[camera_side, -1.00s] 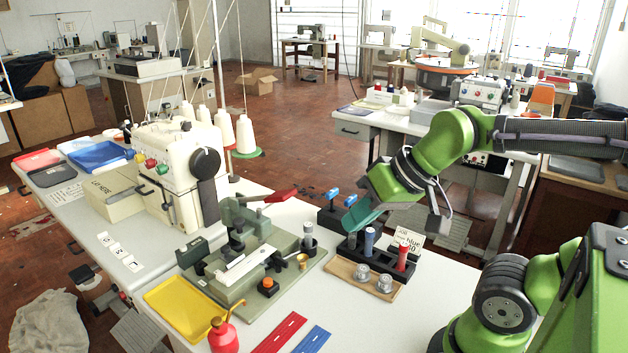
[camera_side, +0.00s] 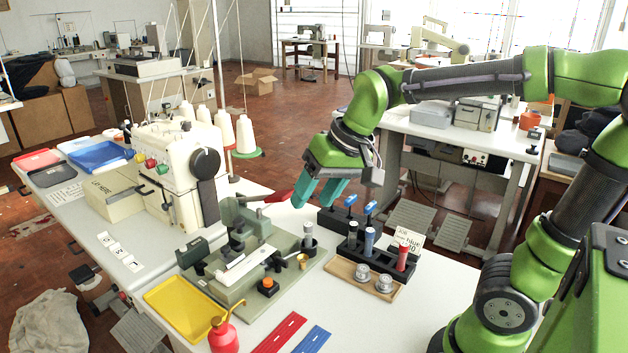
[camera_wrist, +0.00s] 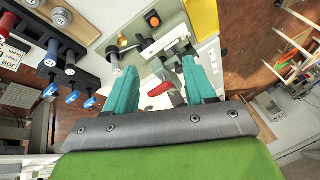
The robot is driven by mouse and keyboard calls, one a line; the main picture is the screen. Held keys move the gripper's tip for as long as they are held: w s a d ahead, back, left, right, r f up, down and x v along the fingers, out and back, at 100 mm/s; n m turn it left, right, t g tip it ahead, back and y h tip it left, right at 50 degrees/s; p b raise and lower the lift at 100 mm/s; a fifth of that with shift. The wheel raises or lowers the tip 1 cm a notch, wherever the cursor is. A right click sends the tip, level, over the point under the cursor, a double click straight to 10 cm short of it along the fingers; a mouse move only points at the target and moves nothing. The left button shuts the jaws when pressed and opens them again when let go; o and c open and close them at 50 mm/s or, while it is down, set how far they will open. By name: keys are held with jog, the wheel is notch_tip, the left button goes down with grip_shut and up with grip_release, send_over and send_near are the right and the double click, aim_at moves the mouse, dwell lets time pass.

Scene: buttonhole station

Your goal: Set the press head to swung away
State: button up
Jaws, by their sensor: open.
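The buttonhole press (camera_side: 238,243), a grey-green machine with a pale bar across its front, stands on a green base plate (camera_side: 312,262). A red-handled lever (camera_side: 281,195) sticks out from its top toward the right. My gripper (camera_side: 316,203) has teal fingers pointing down, just right of the red handle in the side view, apart and empty. In the wrist view my gripper (camera_wrist: 160,66) is spread, with the red handle (camera_wrist: 160,89) showing between its fingers. I cannot tell whether the handle lies at fingertip depth. The press head's exact swing is hard to make out.
A black rack of blue-topped tools (camera_side: 343,218) and a spool holder (camera_side: 372,262) stand right of the press. A wooden block with metal bobbins (camera_side: 366,283), a yellow tray (camera_side: 185,308) and a red oil can (camera_side: 222,336) are nearer. A cream sewing machine (camera_side: 170,160) stands behind left.

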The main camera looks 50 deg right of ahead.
aim_at(238, 220)
jog(key=w, duration=0.3)
jog(key=w+r+m+g, duration=0.1)
jog(key=w, duration=0.3)
jog(key=w+d+g+h, duration=0.1)
jog(key=w, duration=0.2)
jog(key=shift+w+r+m, duration=0.15)
jog(key=shift+r+m, duration=0.15)
jog(key=w+a+r+m+g, duration=0.3)
jog(key=w+r+m, duration=0.1)
jog(key=w+m, duration=0.45)
jog(key=shift+n+h, duration=0.4)
jog(key=shift+n, duration=0.05)
jog(key=f, duration=1.7)
jog(key=shift+w+d, duration=0.1)
jog(key=shift+w, duration=0.25)
grip_shut()
